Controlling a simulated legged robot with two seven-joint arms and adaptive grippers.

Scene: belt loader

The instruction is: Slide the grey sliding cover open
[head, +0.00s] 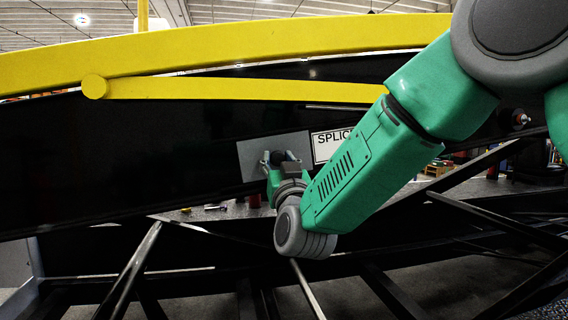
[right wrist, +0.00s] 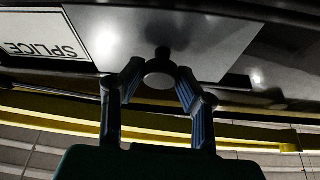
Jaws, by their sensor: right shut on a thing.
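The grey sliding cover (head: 252,162) is a flat plate on the black side panel of the belt loader, left of a white SPLICE label (head: 332,145). In the right wrist view the cover (right wrist: 110,35) appears upside down, with a round knob (right wrist: 160,72) standing out from it. My right gripper (head: 280,157) reaches the cover from the front. In the wrist view its two fingers (right wrist: 158,76) are shut on the knob, one on each side. In the head view the gripper hides the knob and part of the plate. My left gripper is not in view.
A yellow rail (head: 220,52) and a lower yellow bar (head: 240,89) run above the panel. Black frame struts (head: 130,268) cross below. A grey ledge (head: 225,211) under the cover carries small items, and a red cylinder (head: 254,201) stands near my wrist.

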